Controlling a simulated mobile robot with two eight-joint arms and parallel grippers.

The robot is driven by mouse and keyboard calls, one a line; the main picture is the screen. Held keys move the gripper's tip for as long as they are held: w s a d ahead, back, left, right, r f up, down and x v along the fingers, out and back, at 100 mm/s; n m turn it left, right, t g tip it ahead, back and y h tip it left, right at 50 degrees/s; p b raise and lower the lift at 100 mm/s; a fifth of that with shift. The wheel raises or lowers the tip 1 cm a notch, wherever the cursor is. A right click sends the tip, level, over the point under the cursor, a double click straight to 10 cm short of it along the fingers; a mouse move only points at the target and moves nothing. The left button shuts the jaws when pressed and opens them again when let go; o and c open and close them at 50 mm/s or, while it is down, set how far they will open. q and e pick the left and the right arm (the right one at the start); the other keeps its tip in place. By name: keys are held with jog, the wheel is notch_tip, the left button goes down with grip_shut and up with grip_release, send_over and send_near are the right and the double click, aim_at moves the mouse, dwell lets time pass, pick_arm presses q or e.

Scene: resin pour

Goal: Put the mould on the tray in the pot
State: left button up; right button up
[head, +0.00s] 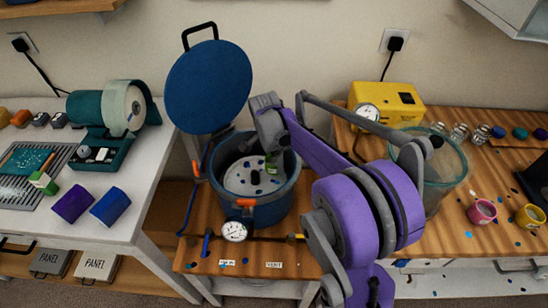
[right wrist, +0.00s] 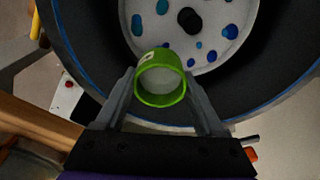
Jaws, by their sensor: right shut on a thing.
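The mould (right wrist: 160,92), a small green round cup with a pale inside, is between the two fingers of my right gripper (right wrist: 162,85). In the head view the green mould (head: 271,163) shows within the outline of the blue pot (head: 268,214), below my right gripper (head: 268,150). The pot is open, and a pale plate (head: 243,178) with dark and blue spots lies inside it. In the right wrist view the mould overlaps the near edge of this plate; I cannot tell whether it touches it. My left gripper is not in view.
The pot's round blue lid (head: 208,86) stands raised behind it. A pressure gauge (head: 234,231) is at its front. A grey ridged tray (head: 62,185) is on the left white table. A yellow machine (head: 385,104) and a clear vessel (head: 443,180) stand at right.

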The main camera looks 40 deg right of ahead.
jog(key=shift+f+b, duration=2)
jog(key=shift+f, duration=1.4)
jog(key=shift+f+b, duration=0.35)
jog(key=shift+f, duration=0.15)
jog(key=o, duration=1.4)
jog(key=shift+r, duration=0.1)
notch_tip(320, 180, up, 7)
jog(key=p, duration=0.5)
jog(key=shift+r, duration=0.15)
notch_tip(320, 180, up, 8)
jog(key=p, duration=0.4)
jog(key=shift+f+p, duration=0.25)
jog(key=shift+p, duration=0.05)
